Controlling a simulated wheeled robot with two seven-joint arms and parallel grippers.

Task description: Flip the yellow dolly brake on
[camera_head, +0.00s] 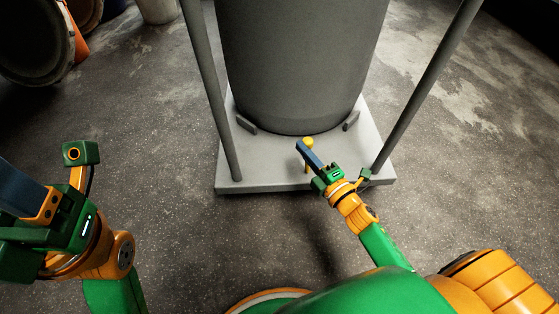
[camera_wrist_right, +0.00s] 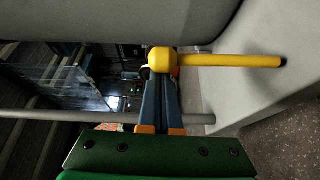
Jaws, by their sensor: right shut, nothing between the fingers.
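The yellow brake lever (camera_head: 308,141) stands up from the front of the grey dolly (camera_head: 268,178). In the right wrist view, its round yellow knob (camera_wrist_right: 162,60) and straight bar (camera_wrist_right: 230,61) show clearly. My right gripper (camera_head: 301,147) is shut and empty, with its blue fingertips beside the knob. In the right wrist view, the fingertips (camera_wrist_right: 161,80) overlap the knob's edge; I cannot tell whether they touch it. My left gripper (camera_head: 18,188) is at the left edge, away from the dolly; its fingertips are not clear.
A large grey vessel (camera_head: 300,65) stands on the dolly between two grey posts (camera_head: 212,90) (camera_head: 430,85). Dark wedges (camera_head: 246,126) sit at its base. Drums (camera_head: 35,40) are at the upper left. The concrete floor around the dolly is clear.

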